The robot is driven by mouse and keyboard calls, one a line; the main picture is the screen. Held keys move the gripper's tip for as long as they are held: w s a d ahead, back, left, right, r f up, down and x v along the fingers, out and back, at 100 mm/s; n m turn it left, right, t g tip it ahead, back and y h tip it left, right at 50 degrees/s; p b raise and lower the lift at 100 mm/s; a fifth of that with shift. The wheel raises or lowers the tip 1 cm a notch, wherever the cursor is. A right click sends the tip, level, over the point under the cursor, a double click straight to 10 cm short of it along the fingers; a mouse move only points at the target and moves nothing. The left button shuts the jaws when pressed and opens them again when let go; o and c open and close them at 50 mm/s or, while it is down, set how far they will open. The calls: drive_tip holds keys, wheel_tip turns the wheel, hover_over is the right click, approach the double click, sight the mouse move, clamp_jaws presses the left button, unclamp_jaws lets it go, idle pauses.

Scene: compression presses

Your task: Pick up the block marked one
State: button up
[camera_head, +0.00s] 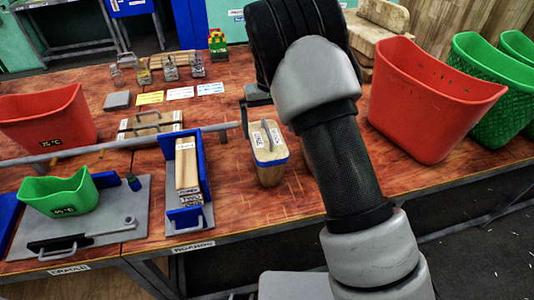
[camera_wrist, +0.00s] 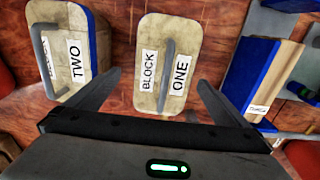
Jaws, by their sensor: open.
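The block marked one (camera_wrist: 152,45) is a pale, worn block with a grey bar handle (camera_wrist: 167,70) on top and white labels reading BLOCK and ONE. It also shows in the head view (camera_head: 269,165), upright on the table beside my arm. The block marked two (camera_wrist: 70,25) stands to its left in the wrist view; in the head view my arm mostly hides it. My gripper (camera_wrist: 159,80) is open and empty. Its fingers show either side of the near end of block one, with the handle between them in the picture. I see no contact.
A blue press holding a pale block (camera_head: 187,165) stands left of block one. A red bin (camera_head: 430,100) and green baskets (camera_head: 490,95) are at the right. Another red bin (camera_head: 45,120) and a small green bin (camera_head: 60,190) are at the left. A grey bar crosses the table.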

sight(267, 139)
drive_tip(key=f, duration=0.4)
drive_tip(key=shift+s+a, duration=0.3)
drive_tip(key=shift+f+p, duration=0.3)
drive_tip(key=shift+f, duration=0.4)
drive_tip(key=c, duration=1.9)
drive_tip(key=shift+w+r, duration=0.1)
drive_tip(key=shift+r, duration=0.05)
drive_tip(key=shift+c, duration=1.1)
